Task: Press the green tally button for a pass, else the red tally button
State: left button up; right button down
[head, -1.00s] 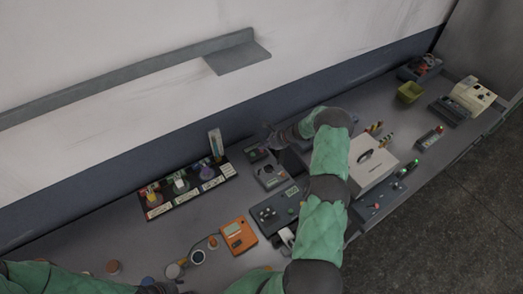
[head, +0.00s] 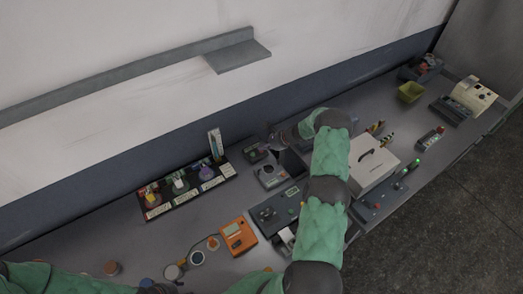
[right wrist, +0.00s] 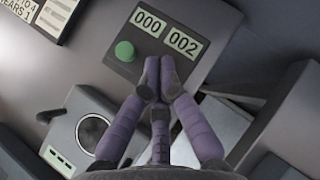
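The tally box (right wrist: 190,22) fills the top of the right wrist view, with displays reading 000 and 002. Its green tally button (right wrist: 125,51) is uncovered under the 000 display. My right gripper (right wrist: 158,72) has its purple fingers drawn together, tips over the box face under the 002 display, right of the green button. No red button shows; the fingers cover that spot. Contact cannot be told. In the head view the tally box (head: 255,153) is at the back, with the right gripper (head: 276,143) beside it. My left gripper (head: 160,288) is partly visible at the bottom edge.
A grey device with a round dial (right wrist: 92,130) stands beside the tally box. Free bench lies toward the back right.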

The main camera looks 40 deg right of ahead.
jog(key=shift+r, duration=0.1)
pick_arm(q)
jog(key=shift+r+p, duration=0.35)
pick_arm(e)
jog(key=shift+r, duration=0.8)
pick_arm(q)
jog(key=shift+r+p, duration=1.1)
pick_arm(e)
jog(key=shift+r, duration=2.5)
